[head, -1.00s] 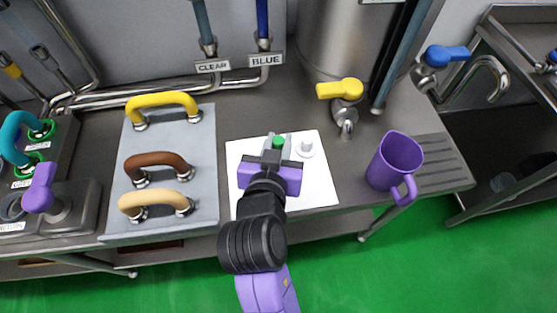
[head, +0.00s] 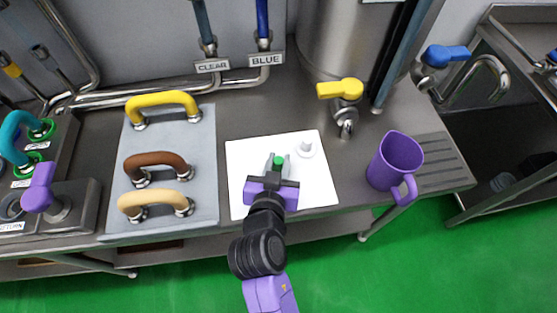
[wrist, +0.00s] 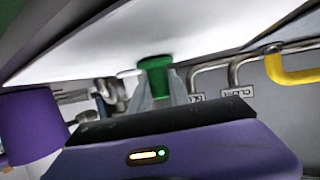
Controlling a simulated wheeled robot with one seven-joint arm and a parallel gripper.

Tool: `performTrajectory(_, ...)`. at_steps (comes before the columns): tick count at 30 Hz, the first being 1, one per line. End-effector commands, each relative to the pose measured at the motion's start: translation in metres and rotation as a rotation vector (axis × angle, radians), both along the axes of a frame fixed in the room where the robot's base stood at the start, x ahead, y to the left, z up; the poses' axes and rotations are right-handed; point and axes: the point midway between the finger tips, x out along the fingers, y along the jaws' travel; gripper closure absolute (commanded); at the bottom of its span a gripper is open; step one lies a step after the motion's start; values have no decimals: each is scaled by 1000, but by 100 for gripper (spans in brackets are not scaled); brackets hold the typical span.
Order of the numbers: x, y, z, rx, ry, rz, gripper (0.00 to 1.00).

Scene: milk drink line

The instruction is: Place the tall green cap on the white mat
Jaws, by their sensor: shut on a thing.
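The white mat (head: 313,190) lies on the steel counter in the middle of the head view. The green cap (head: 278,161) shows as a small green top between my gripper's fingers over the mat; the wrist view shows it as a green cylinder with a wider end (wrist: 155,68). My gripper (head: 276,165) is shut on the green cap. In the wrist view the cap's wide end appears at or close to the mat's surface; I cannot tell if it touches. My fingers hide part of the cap.
A white knobbed piece (head: 305,148) stands on the mat just right of the cap. A purple mug (head: 394,165) stands further right, and a yellow-handled tap (head: 340,90) is behind. A grey panel with yellow, brown and tan handles (head: 170,125) lies left. The mat's front right is clear.

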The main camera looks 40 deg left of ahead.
Motion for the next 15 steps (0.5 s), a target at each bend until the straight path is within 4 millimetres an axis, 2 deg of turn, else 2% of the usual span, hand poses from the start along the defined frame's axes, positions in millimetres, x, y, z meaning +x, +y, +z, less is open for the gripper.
performTrajectory(2,0,0,-4,0,0,0,100)
performTrajectory(3,0,0,-2,0,0,0,70)
performTrajectory(5,0,0,-2,0,0,0,58)
performTrajectory(15,0,0,-1,0,0,0,56)
